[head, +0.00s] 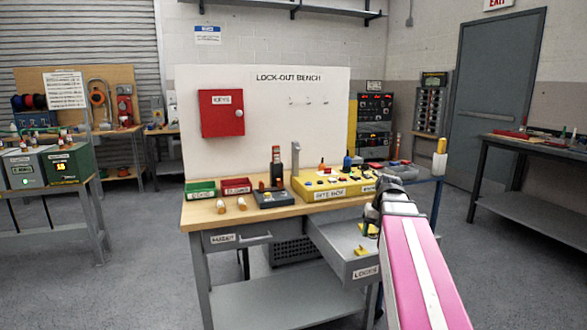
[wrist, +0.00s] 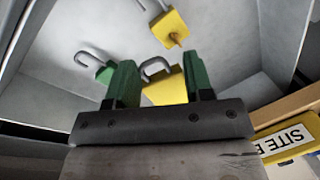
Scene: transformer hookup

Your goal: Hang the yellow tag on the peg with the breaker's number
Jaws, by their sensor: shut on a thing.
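My gripper (wrist: 160,85) has green fingers and is shut on a yellow padlock (wrist: 165,88) with a grey shackle. In the head view my gripper (head: 370,229) is low in the open drawer (head: 347,262), and its fingers are small there. Another yellow padlock (wrist: 171,28) and a green padlock (wrist: 105,73) lie in the drawer, apart from the fingers. Several small pegs (head: 308,102) stick out of the white board (head: 270,130) titled lock-out bench. I cannot read any peg numbers. I cannot make out a yellow tag for certain.
The bench top (head: 200,215) holds a green bin (head: 200,190), a red bin (head: 236,186) and a yellow site box (head: 330,190). A red key cabinet (head: 222,113) hangs on the board. Drawer walls surround my gripper. Open floor (head: 130,260) lies left of the bench.

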